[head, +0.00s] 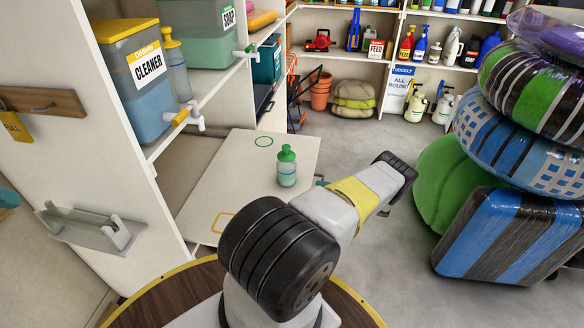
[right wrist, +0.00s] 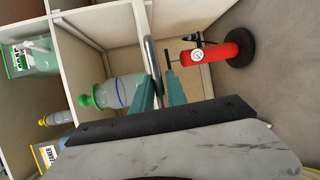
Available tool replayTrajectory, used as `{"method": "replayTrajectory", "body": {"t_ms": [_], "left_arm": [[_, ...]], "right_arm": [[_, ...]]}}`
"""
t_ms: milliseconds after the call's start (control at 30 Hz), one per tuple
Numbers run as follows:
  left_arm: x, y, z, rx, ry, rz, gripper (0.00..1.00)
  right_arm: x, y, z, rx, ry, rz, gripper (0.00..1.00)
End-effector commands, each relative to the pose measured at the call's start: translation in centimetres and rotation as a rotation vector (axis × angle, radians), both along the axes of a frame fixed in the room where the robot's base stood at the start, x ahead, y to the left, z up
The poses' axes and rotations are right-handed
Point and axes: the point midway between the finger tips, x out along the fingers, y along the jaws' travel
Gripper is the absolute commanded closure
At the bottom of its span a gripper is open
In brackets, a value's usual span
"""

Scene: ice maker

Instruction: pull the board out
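The board (head: 238,170) is a flat off-white panel sticking out of the shelf unit's lower level, with a green ring and a yellow outline marked on it. A green-capped bottle (head: 287,166) stands upright on it; it also shows in the right wrist view (right wrist: 122,90). A grey bar handle (right wrist: 151,58) runs along the board's outer edge. My right gripper (right wrist: 160,88) has its teal fingers on either side of this handle and looks shut on it. In the head view my right arm hides most of the gripper.
A cleaner tank (head: 150,85) with a tap stands on the shelf above the board. Stacked tubes (head: 530,130) and a striped blue case (head: 505,238) fill the right. Floor between is clear.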

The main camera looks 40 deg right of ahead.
Motion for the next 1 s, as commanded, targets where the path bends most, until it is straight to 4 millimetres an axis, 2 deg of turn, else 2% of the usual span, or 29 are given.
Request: {"method": "replayTrajectory", "body": {"t_ms": [33,67,367,467,800,1000], "left_arm": [[0.0,0.0,0.0,0.000,0.000,0.000,0.64],[0.0,0.0,0.0,0.000,0.000,0.000,0.64],[0.0,0.0,0.0,0.000,0.000,0.000,0.64],[0.0,0.0,0.0,0.000,0.000,0.000,0.64],[0.0,0.0,0.0,0.000,0.000,0.000,0.64],[0.0,0.0,0.0,0.000,0.000,0.000,0.64]], "right_arm": [[-0.3,-0.2,0.0,-0.002,0.003,-0.004,0.72],[-0.2,-0.2,0.0,-0.002,0.002,-0.004,0.66],[0.0,0.0,0.1,0.000,-0.002,-0.001,0.66],[-0.5,-0.2,0.2,0.000,-0.002,-0.001,0.66],[-5.7,-1.9,1.1,-0.001,-0.001,-0.004,0.66],[-7.3,-2.4,1.4,0.000,0.000,-0.004,0.66]]}}
